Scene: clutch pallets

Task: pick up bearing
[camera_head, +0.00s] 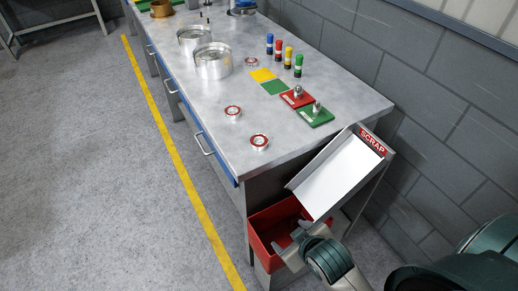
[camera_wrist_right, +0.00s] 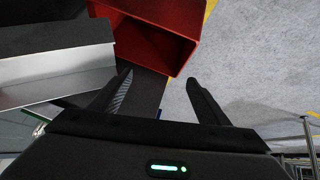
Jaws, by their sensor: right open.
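Several small round bearings with silver rims and red rings lie flat on the grey workbench (camera_head: 190,100). One bearing (camera_head: 259,142) is near the bench's front end, one (camera_head: 233,112) is a little behind it, and one (camera_head: 251,62) is farther back near the coloured cylinders. My right gripper (camera_head: 299,237) is low, off the bench's end, at the red bin below the scrap chute. In the right wrist view its fingers (camera_wrist_right: 158,85) are spread apart with nothing between them. No bearing shows in that view. My left gripper is not in view.
A white scrap chute (camera_head: 338,172) slopes down to a red bin (camera_head: 264,240), which also shows in the wrist view (camera_wrist_right: 165,30). Red (camera_head: 297,97) and green (camera_head: 314,116) fixture plates, several coloured cylinders and two metal housings (camera_head: 213,62) stand on the bench. A brick wall borders the right.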

